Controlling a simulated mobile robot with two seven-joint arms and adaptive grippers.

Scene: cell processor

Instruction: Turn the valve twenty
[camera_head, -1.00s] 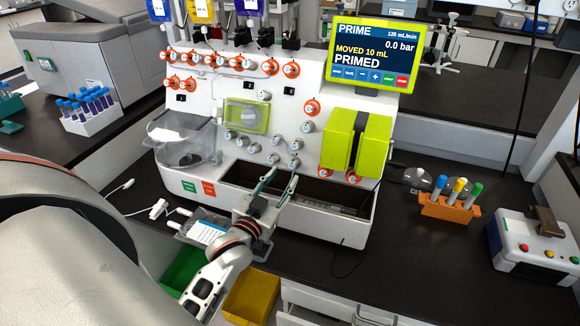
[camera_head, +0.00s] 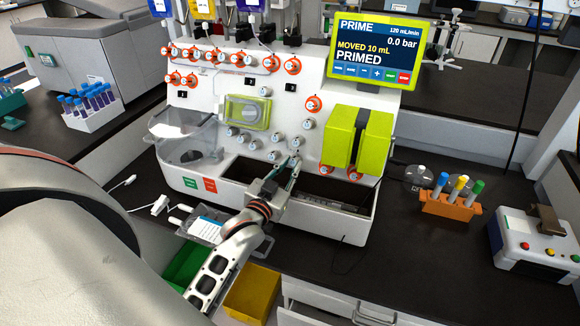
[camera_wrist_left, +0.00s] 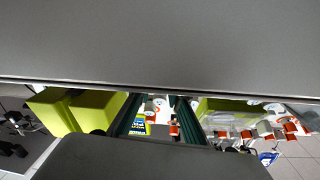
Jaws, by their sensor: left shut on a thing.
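The white cell processor (camera_head: 230,90) carries rows of small round valves on its front. Several have orange handles and several are white-grey. Their numbers are too small to read. My left gripper (camera_head: 293,164) is at the lowest white-grey valve (camera_head: 297,155) right of the middle, above the dark open trough. Its fingers are closed on this valve's knob, which they partly hide. Another white-grey valve (camera_head: 296,142) shows just above it, free. In the left wrist view my two dark green fingers (camera_wrist_left: 157,118) show, but the gripped knob is not clear. My right gripper is not in view.
The lime-green pump block (camera_head: 357,138) stands right of my gripper. The screen (camera_head: 377,50) reads PRIMED. A clear container (camera_head: 183,137) is at the left. An orange tube rack (camera_head: 448,207) stands on the dark bench. Yellow (camera_head: 252,292) and green bins are below.

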